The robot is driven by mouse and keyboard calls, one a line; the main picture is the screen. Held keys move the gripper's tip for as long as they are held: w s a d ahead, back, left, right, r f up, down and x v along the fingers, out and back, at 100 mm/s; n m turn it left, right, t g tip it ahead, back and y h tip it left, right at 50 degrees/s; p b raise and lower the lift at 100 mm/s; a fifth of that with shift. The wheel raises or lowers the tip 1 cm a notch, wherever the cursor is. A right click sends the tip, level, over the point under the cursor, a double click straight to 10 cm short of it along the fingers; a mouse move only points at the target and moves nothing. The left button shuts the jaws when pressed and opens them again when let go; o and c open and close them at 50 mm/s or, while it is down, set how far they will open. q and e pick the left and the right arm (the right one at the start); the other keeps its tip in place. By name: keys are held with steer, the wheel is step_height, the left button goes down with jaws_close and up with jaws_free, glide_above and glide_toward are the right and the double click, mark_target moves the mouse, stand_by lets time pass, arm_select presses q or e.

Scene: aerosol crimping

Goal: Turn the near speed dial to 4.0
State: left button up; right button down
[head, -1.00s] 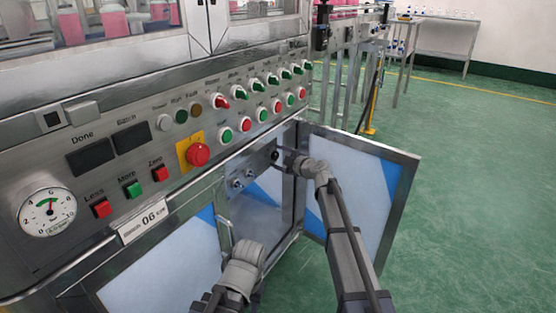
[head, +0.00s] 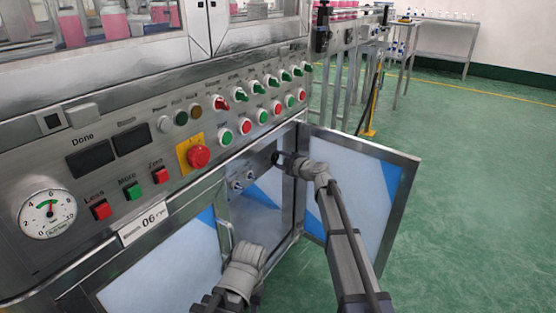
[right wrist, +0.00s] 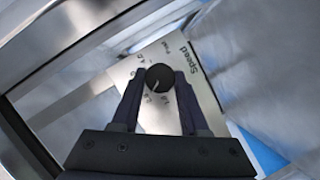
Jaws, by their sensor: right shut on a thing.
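A round black speed dial (right wrist: 159,77) with a white pointer line sits on a metal plate in the right wrist view. The plate reads "Speed", with small number marks around the dial. The pointer slants to the lower left in that view; the exact value is too small to read surely. My right gripper (right wrist: 158,88) is shut on this dial, one finger on each side. In the head view my right gripper (head: 280,159) is at the right end of the small panel inside the open cabinet. My left arm shows at the bottom, but its gripper does not.
Small fittings (head: 238,184) sit left of the gripper on the inner panel. Above are a red emergency button (head: 198,156) and rows of switches. Green floor is clear at right.

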steer(key=shift+r+m+g+p, duration=0.15)
steer(key=shift+m+g+p, duration=0.55)
steer(key=shift+m+p, duration=0.35)
steer(key=shift+w+d+m+g+y+p, duration=0.1)
steer(key=shift+m+g+y+p, duration=0.45)
steer(key=shift+m, duration=0.8)
steer(key=shift+g, duration=0.35)
steer(key=shift+c, duration=2.1)
jaws_free()
